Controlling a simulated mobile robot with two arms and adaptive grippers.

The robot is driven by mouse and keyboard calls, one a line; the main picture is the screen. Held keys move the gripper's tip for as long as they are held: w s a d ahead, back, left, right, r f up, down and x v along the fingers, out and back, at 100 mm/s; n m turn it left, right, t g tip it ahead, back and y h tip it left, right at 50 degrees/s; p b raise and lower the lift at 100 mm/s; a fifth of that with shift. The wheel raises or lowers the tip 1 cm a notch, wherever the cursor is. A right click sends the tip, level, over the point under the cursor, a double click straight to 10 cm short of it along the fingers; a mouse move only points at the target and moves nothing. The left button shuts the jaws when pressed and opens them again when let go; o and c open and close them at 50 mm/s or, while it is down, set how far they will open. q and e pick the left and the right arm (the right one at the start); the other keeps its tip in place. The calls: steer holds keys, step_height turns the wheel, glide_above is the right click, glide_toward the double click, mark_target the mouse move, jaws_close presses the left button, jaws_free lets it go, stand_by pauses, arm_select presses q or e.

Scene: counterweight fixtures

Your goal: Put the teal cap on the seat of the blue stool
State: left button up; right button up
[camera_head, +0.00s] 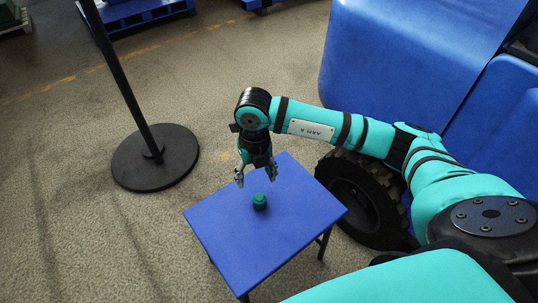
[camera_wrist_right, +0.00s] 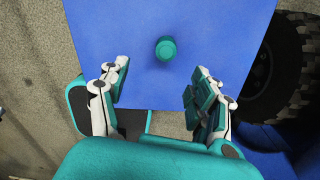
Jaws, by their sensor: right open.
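The teal cap (camera_head: 260,201) stands on the flat blue seat of the blue stool (camera_head: 240,240), near the middle of the seat. In the right wrist view the cap (camera_wrist_right: 166,48) shows against the blue seat (camera_wrist_right: 215,30), ahead of the fingertips and between their lines. My right gripper (camera_head: 256,178) is open and empty, above the seat's far edge, apart from the cap. Its spread fingers (camera_wrist_right: 160,85) also show in the right wrist view. My left gripper is not in view.
A black post on a round base (camera_head: 155,157) stands left of the stool. A large blue vehicle body (camera_head: 400,60) with a black tyre (camera_head: 350,200) is close on the right. Blue pallets (camera_head: 140,12) lie at the back.

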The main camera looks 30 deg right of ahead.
steer(key=s+a+r+n+y, duration=0.15)
steer(key=a+y, duration=0.25)
steer(key=a, duration=0.4)
steer(key=s+a+y, duration=0.3)
steer(key=a, duration=0.4)
steer(key=s+a+r+y, duration=0.2)
steer(key=a+r+y, duration=0.5)
steer(key=a+r, duration=0.2)
step_height(320, 180, up, 9)
steer(key=w+m+t+y, duration=0.2)
steer(key=m+t+y, duration=0.3)
steer(key=t, duration=0.1)
steer(key=w+d+r+m+t+h, duration=0.35)
steer(key=w+d+m+t, duration=0.2)
steer(key=m+t, duration=0.5)
steer(key=w+d+f+m+t+h, duration=0.2)
steer(key=d+f+m+t+h, duration=0.15)
steer(key=d+m+h, duration=0.6)
steer(key=s+d+f+m+g+h, duration=0.2)
steer(key=d+f+m+g+h, duration=0.2)
steer(key=d+f+m+h, duration=0.45)
steer(key=s+f+g+y, duration=0.2)
steer(key=s+f+g, duration=1)
steer(key=s+f, duration=0.6)
steer(key=s+d, duration=0.1)
steer(key=s, duration=0.2)
steer(key=shift+s+m, duration=0.3)
